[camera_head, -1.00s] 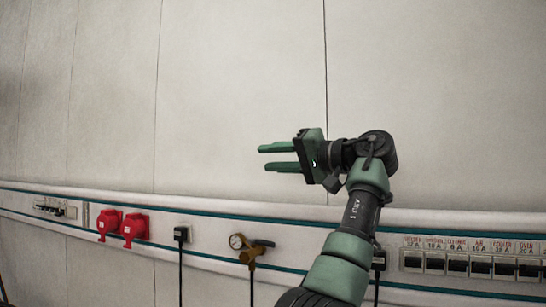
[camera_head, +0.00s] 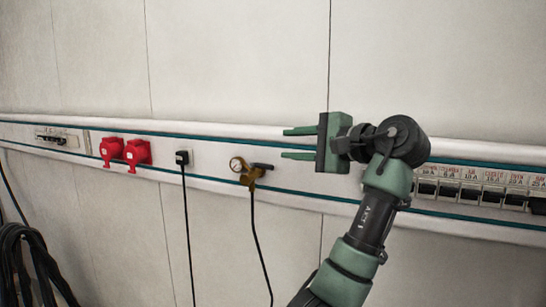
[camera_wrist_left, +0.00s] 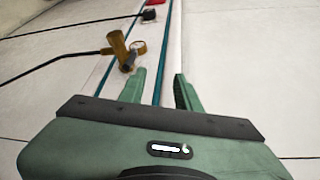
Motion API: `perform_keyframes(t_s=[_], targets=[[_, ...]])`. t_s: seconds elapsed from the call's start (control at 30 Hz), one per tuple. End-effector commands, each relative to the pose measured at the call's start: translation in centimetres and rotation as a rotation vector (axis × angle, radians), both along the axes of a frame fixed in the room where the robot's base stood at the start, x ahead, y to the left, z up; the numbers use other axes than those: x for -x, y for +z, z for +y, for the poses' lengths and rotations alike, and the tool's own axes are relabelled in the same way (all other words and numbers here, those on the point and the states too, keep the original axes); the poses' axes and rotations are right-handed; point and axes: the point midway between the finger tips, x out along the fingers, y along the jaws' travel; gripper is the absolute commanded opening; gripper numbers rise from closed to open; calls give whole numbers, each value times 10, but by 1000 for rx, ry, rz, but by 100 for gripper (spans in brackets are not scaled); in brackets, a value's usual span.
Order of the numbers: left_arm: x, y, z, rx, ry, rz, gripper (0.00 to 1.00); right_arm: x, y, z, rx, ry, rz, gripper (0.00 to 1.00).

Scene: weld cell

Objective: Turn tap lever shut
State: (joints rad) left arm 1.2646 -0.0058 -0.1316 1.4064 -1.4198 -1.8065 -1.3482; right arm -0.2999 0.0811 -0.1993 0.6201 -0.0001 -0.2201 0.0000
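The brass tap (camera_head: 249,178) is mounted on the wall rail, with a small round gauge (camera_head: 237,163) on its left and a dark lever (camera_head: 263,166) sticking out to the right. My left gripper (camera_head: 284,143) is open and empty, up and to the right of the lever, its two green fingers pointing left. In the left wrist view the tap (camera_wrist_left: 117,44) and its lever (camera_wrist_left: 129,62) lie beyond and left of the open fingers (camera_wrist_left: 160,75), apart from them. My right gripper is in neither view.
Red sockets (camera_head: 124,152) and a black plug (camera_head: 182,158) sit left of the tap. A row of breakers (camera_head: 480,192) is on the right, partly behind my arm. A dark hose hangs below the tap, and coiled cable (camera_head: 30,262) hangs at lower left.

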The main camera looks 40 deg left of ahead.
Motion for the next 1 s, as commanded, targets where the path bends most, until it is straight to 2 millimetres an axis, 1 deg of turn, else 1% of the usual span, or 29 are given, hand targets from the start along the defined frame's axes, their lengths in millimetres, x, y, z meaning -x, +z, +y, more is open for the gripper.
perform_keyframes(t_s=[0.03, 0.1, 0.2, 0.33, 0.47, 0.7, 0.83, 1.0], targets=[[4, -11, -6, 10, -38, 71, 33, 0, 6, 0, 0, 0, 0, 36], [9, -25, -12, 19, -83, 160, 33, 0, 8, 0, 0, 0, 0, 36], [14, -38, -17, 26, -127, 243, 33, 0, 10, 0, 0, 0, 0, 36], [17, -45, -16, 27, -149, 287, 33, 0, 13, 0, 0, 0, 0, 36], [15, -46, -1, 27, -148, 291, 33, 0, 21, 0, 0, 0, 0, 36], [9, -53, 36, 26, -147, 290, 33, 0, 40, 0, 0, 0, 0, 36], [6, -58, 49, 27, -148, 289, 33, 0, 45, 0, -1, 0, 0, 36], [5, -61, 56, 26, -149, 287, 33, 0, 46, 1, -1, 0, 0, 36]])
